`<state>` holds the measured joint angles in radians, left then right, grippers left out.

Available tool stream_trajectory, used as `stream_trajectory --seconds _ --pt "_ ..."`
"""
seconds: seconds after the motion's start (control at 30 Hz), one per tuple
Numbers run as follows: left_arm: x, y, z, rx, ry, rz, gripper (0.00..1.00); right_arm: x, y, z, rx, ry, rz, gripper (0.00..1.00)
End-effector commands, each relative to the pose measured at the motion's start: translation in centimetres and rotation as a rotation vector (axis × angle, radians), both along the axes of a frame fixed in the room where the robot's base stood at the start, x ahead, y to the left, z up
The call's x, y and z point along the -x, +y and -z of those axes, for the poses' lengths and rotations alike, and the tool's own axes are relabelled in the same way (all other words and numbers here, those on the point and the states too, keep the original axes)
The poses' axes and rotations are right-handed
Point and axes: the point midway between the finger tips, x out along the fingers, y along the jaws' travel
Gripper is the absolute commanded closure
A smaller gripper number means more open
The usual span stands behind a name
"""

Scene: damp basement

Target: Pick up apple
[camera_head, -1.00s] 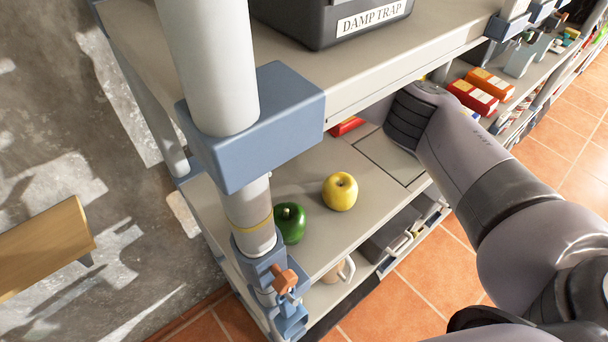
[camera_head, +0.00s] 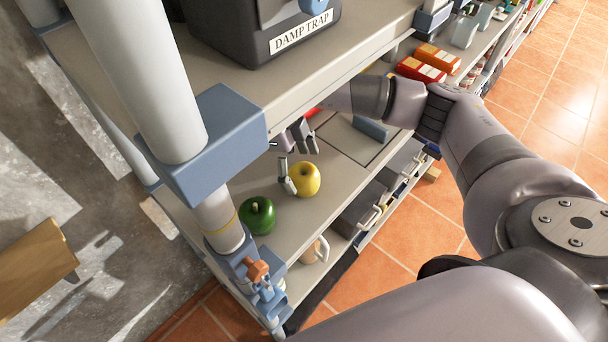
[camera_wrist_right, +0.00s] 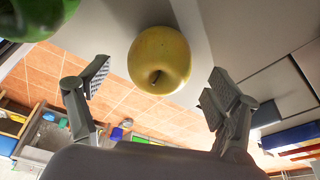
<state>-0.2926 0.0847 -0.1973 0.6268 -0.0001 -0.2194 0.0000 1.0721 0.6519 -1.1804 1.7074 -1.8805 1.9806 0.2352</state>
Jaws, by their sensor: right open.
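The yellow apple (camera_head: 307,180) sits on the middle shelf (camera_head: 315,215), near its front edge. My right gripper (camera_head: 293,157) is open, under the upper shelf, close beside the apple; one finger overlaps the apple's left side in the head view. In the right wrist view the apple (camera_wrist_right: 158,58) lies ahead, centred between the two spread fingers of the gripper (camera_wrist_right: 158,84), its stem hollow showing. The fingers do not look closed on it; whether one touches it I cannot tell. My left gripper is not in view.
A green bell pepper (camera_head: 257,215) sits close left of the apple; its edge also shows in the right wrist view (camera_wrist_right: 32,14). The upper shelf (camera_head: 235,85) with a black damp trap box (camera_head: 262,28) overhangs. A grey post (camera_head: 140,75) stands at the left.

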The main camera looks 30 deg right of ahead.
Motion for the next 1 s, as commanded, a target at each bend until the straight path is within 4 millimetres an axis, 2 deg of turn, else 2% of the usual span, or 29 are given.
stream_trajectory --seconds 0.23,0.5,1.0 --pt "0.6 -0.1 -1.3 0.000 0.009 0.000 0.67 0.8 -0.7 3.1 0.001 0.002 0.000 0.16" --pt "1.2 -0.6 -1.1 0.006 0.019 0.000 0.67 0.8 -0.8 3.6 0.000 0.000 0.000 0.16" --pt "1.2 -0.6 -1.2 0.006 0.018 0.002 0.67 0.8 -0.7 3.6 0.000 0.000 0.000 0.49"
